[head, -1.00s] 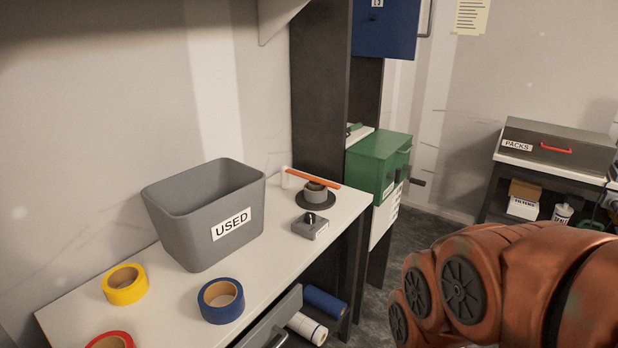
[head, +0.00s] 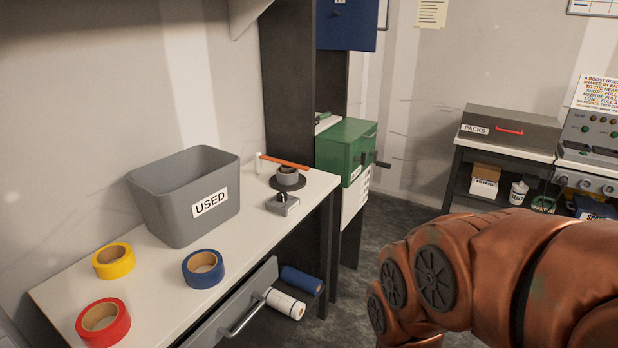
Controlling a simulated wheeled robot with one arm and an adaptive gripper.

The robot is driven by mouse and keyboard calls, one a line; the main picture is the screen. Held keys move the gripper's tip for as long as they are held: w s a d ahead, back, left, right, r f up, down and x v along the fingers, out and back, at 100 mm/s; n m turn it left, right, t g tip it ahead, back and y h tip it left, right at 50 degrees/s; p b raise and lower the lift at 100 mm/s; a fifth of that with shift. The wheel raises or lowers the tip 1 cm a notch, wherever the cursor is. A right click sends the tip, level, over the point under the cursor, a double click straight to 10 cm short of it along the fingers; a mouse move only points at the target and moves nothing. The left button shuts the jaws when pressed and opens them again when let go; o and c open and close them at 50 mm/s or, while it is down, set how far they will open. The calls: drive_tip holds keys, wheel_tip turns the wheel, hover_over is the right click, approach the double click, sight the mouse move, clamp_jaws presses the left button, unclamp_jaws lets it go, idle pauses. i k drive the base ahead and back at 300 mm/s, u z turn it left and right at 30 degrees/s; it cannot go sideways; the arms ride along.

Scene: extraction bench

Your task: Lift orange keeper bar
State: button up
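The orange keeper bar (head: 284,162) is a thin flat strip at the far right end of the white bench. Its left end is by a small white post (head: 258,163). It passes above or behind a dark round cup on a grey collar and black base (head: 288,181); I cannot tell whether it touches the cup. My copper-coloured arm fills the lower right of the head view, well apart from the bar. My gripper is out of view.
A grey USED bin (head: 165,205), tape rolls (head: 101,320) and a small grey box with a knob (head: 283,204) share the bench. A drawer (head: 235,310) stands open below. A green box (head: 345,150) is beyond the bench; open floor lies right.

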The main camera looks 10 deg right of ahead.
sight(269, 158)
drive_tip(key=u, duration=0.25)
drive_tip(key=i, duration=1.1)
drive_tip(key=z, duration=0.55)
